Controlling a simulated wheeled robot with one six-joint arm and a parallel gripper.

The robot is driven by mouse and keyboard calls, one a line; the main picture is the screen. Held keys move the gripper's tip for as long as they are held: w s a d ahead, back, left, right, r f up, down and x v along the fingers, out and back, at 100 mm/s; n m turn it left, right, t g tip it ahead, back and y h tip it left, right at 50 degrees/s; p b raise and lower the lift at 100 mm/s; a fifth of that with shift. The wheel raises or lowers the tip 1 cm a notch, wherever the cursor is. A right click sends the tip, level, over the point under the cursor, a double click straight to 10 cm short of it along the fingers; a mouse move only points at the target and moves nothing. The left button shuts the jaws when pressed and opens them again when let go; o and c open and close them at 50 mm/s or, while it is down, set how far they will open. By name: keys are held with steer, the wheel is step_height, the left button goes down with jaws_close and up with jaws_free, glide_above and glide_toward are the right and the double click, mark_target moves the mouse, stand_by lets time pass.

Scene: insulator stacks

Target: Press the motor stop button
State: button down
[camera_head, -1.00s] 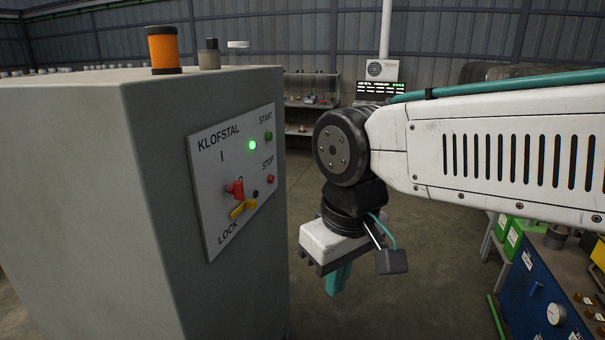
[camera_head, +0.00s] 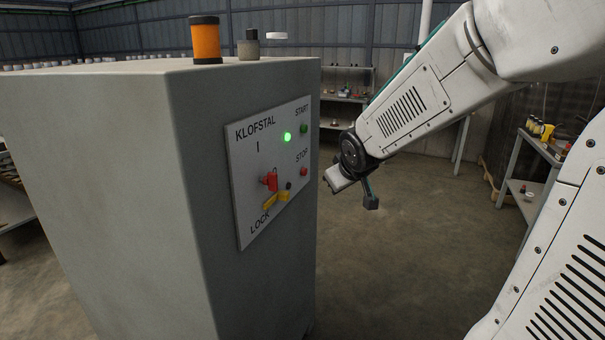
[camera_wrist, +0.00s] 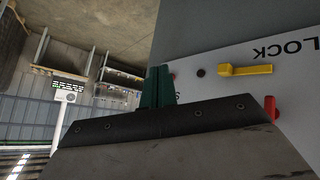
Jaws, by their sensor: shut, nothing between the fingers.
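The red STOP button (camera_head: 304,172) sits on the right side of the pale control panel (camera_head: 243,165), below the green START button (camera_head: 304,128). My gripper (camera_head: 336,179) is just right of the STOP button in the head view; its fingers are hard to make out there. In the wrist view the teal fingers (camera_wrist: 159,85) are shut together and empty, pointing towards the panel edge. A small red spot beside them, probably the STOP button (camera_wrist: 173,76), is partly hidden. Whether the fingers touch it, I cannot tell.
A green lamp (camera_head: 287,137) is lit. A red switch (camera_head: 270,181), yellow LOCK handle (camera_head: 277,200) and black knob (camera_head: 289,186) are on the same panel. The grey cabinet (camera_head: 110,190) carries an orange beacon (camera_head: 205,42). Open floor lies right of the cabinet.

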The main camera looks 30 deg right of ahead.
mark_target(304, 172)
steer(key=w+d+f+n+t+y, duration=0.2)
steer(key=w+d+f+t, duration=0.4)
steer(key=w+d, duration=0.4)
steer(key=w+n, duration=0.1)
steer(key=w, duration=0.2)
steer(key=shift+d+f, duration=0.2)
steer(key=shift+f, duration=0.15)
steer(key=shift+w+a, duration=0.1)
steer(key=w+a, duration=0.5)
steer(key=w, duration=0.1)
steer(key=shift+w+a, duration=0.15)
steer(key=shift+w, duration=0.25)
stand_by(1.2)
steer(key=shift+w+a, duration=0.2)
steer(key=shift+w, duration=0.1)
